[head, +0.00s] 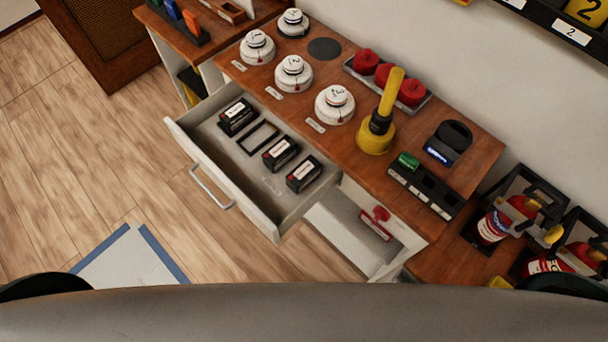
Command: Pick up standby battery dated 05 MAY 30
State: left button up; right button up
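Three dark standby batteries with white labels lie in the open drawer (222,187): one at the far end (237,117), one in the middle (281,153) and one at the near end (304,174). Their label dates are too small to read, so I cannot tell which is dated 05 MAY 30. An empty dark frame (258,137) lies between the far and middle batteries. Neither of my grippers is in view.
The wooden counter (325,65) holds several white round detectors (334,104), a yellow-handled device (376,138), a tray of red items (388,76) and a black charger strip (425,190). Fire extinguishers (504,219) stand at right. The floor (100,160) left of the drawer is mostly clear.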

aim_at(303, 174)
jog(key=k+j+z, duration=0.2)
jog(key=k+z, duration=0.65)
jog(key=k, duration=0.2)
